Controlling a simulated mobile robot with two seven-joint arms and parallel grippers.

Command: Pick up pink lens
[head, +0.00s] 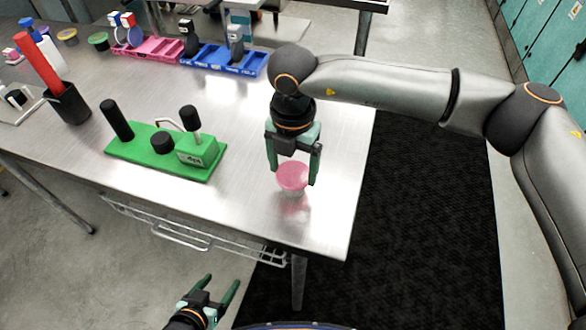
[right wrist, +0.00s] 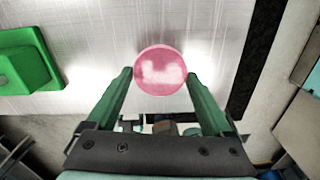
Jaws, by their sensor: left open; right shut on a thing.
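The pink lens (head: 293,178) is a round, translucent pink disc near the right end of the steel table. My right gripper (head: 293,174) points down from above and is shut on the lens, with one green finger on each side. In the right wrist view the lens (right wrist: 160,71) sits between the two fingertips (right wrist: 160,78). A pinkish reflection shows below it; I cannot tell whether it touches the table. My left gripper (head: 221,282) is open and empty, low in front of the table.
A green fixture (head: 150,157) with black knobs stands left of the lens. A black cup (head: 69,104) holds a red stick (head: 38,62). Blue (head: 222,62) and pink (head: 150,48) trays lie at the back. The table (head: 250,215) is clear around the lens; its right edge is close.

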